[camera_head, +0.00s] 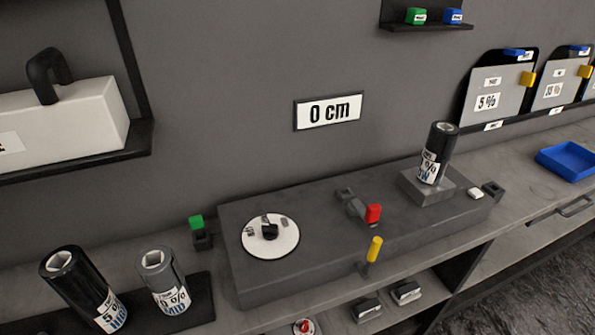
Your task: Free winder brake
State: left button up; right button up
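The winder (320,250) looks like a long grey block on the bench. A white dial (270,237) with a black knob sits on its left part. A lever with a red handle (373,213) stands near its middle, beside dark grey fittings. A yellow-handled lever (374,249) rises at its front edge. A dark film roll (437,153) stands tilted in the picture on a raised block at the right end. I cannot tell which lever is the brake. Neither of my grippers shows in the head view.
Two film rolls (84,290) (164,281) stand on a dark tray at the left. A green-topped part (196,222) sits left of the winder. A sign (329,111) reads "0 cm". A blue tray (568,160) lies at the right. Shelves (75,170) jut from the wall.

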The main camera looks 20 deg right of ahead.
aim_at(377, 243)
jog(key=z, duration=1.15)
